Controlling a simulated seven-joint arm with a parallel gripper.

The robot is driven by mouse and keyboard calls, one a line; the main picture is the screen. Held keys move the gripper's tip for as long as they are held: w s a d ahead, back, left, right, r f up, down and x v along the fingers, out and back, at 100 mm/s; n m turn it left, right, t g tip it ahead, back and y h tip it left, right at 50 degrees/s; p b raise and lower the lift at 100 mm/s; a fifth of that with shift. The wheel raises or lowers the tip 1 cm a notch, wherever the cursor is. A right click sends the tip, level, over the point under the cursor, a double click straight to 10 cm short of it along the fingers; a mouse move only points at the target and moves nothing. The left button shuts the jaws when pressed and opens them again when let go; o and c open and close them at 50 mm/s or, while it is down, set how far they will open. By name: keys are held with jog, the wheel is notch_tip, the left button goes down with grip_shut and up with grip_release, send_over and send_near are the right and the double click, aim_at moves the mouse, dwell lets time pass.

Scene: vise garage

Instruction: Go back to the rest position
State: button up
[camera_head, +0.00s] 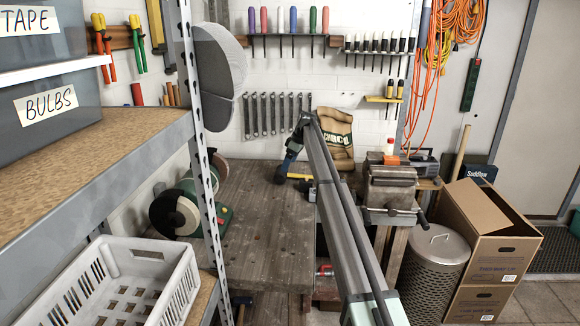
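My gripper cannot be made out in the head view. A long grey beam, which looks like part of my own arm, runs from the bottom centre up and away over the right side of the workbench (262,225). No fingers show at its far end, and nothing held can be seen. The beam hides part of the bench and of the things behind it. A vise (391,190) stands just right of the beam.
A shelf (110,150) with a metal post fills the left, with a white crate (181,297) below. A bench grinder (180,210), a blue tool (290,155) and a brown bag (338,140) are on the bench. A metal bin (434,270) and cardboard boxes (490,245) stand right.

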jog(key=shift+r, duration=1.05)
